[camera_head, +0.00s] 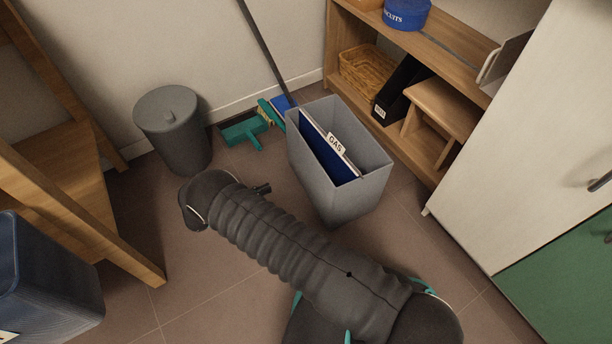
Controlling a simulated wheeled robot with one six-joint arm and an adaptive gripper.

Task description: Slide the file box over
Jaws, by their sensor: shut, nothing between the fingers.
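The file box (341,196) is a grey, open-topped box standing upright on the floor near the middle of the view. A blue folder (322,151) with a white tab reading "GAS" stands inside it. My gripper (265,188) is small and dark at the end of my ribbed grey arm. It is shut and empty, just left of the box's lower left side. A small gap seems to separate them, but contact is hard to judge from here. My arm crosses the floor in front of the box.
A grey lidded bin (172,132) stands at the back left. A green dustpan (243,131) and a broom lie behind the box. A wooden shelf (450,155) and a white cabinet (505,130) stand to the right. Bare floor lies between box and cabinet.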

